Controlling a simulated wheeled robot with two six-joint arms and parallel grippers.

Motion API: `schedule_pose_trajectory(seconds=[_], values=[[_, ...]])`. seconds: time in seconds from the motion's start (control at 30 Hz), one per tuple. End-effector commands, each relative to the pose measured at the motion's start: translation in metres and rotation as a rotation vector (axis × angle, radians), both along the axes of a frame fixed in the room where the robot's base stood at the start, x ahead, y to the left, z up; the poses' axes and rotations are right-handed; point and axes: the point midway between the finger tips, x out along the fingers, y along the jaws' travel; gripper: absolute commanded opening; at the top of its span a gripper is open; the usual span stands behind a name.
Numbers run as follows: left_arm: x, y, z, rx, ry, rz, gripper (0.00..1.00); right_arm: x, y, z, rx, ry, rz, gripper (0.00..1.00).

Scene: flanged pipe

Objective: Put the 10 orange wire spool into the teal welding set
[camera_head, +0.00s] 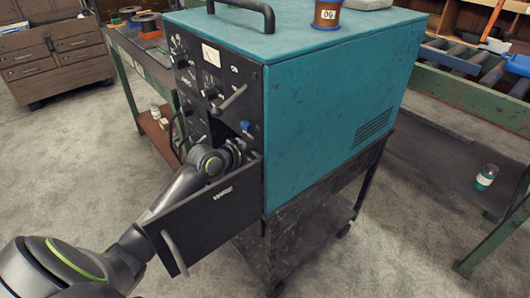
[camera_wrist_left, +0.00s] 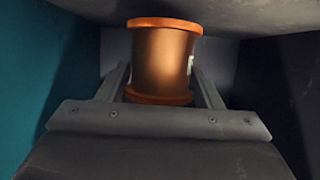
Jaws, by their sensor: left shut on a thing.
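The teal welding set (camera_head: 320,110) stands on a black cart, with a dark front panel of dials. The held spool's number does not show. My right gripper is not in view.
A green bench (camera_head: 145,65) is behind at left. A roller conveyor (camera_head: 465,65) is at right.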

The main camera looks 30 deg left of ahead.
Motion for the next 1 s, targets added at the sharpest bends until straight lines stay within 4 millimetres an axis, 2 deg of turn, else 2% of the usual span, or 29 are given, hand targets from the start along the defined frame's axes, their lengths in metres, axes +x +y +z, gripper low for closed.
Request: schedule_pose_trajectory(seconds=[0.7, 0.73, 0.9, 1.0], values=[[0.000, -0.001, -0.012, -0.001, -0.005, -0.001, 0.32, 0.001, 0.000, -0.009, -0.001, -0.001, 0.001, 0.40], [0.000, -0.001, -0.012, -0.001, -0.005, -0.001, 0.61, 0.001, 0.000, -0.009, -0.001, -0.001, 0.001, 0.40], [0.000, 0.000, -0.012, 0.000, -0.003, 0.000, 0.83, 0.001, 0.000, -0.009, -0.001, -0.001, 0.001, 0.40], [0.000, 0.000, -0.012, -0.001, -0.002, 0.000, 0.85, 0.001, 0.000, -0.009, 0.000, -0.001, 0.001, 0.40]])
